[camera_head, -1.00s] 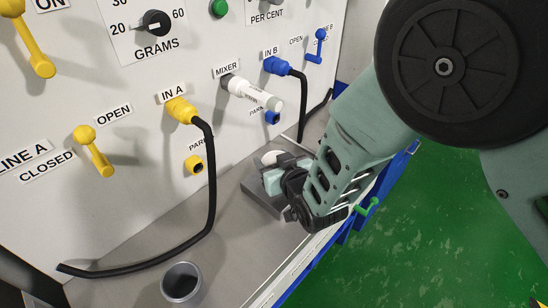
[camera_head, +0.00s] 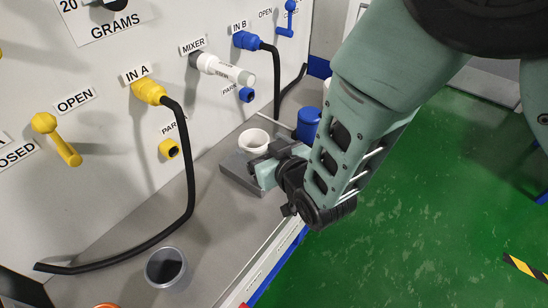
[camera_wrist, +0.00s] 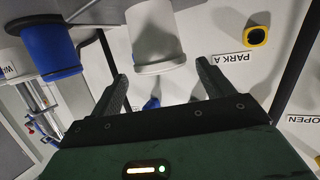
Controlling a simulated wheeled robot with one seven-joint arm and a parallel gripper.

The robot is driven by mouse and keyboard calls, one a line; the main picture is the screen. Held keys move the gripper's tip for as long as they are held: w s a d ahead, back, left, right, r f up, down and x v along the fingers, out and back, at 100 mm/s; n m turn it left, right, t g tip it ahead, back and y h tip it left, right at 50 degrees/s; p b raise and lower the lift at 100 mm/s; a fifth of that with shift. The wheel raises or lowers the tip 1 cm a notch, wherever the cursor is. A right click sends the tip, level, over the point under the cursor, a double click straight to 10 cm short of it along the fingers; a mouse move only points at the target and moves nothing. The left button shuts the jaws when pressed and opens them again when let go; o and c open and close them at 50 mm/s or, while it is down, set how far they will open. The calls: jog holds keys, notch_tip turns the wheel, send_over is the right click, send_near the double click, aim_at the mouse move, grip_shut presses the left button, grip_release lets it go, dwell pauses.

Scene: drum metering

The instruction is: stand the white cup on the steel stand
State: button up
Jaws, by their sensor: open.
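The white cup (camera_head: 254,141) stands upright with its open mouth up, on or just behind a grey block that looks like the steel stand (camera_head: 236,172). The exact contact under the cup is partly hidden by my gripper. My gripper (camera_head: 262,165) is open and empty at the near right side of the cup. In the wrist view, which looks upside down, the white cup (camera_wrist: 155,45) shows just beyond the gap between the two spread fingertips of my gripper (camera_wrist: 158,70). The fingers are not closed on it.
A blue cup (camera_head: 308,124) stands behind the gripper. A steel-grey cup (camera_head: 167,268) stands on the bench at the front. The panel has a white mixer plug (camera_head: 222,68), a yellow IN A plug with a black hose (camera_head: 189,170), and levers. Green floor lies right of the bench.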

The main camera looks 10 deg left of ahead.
jog(key=v, duration=0.5)
jog(key=shift+b, duration=0.3)
jog(key=shift+d, duration=0.1)
jog(key=s+d+r+g+h, duration=0.3)
jog(key=s+d, duration=0.2)
jog(key=d, duration=0.3)
jog(key=s+d+r+m+g+h, duration=0.1)
jog(key=s+d+r+g+h, duration=0.1)
jog(key=d, duration=0.6)
jog(key=s+d+r+g+h, duration=0.3)
jog(key=s+d+g+h, duration=0.1)
jog(key=s+d, duration=0.4)
jog(key=shift+s+r+g+h, duration=0.2)
jog(key=shift+r+g+h, duration=0.15)
jog(key=shift+g, duration=0.35)
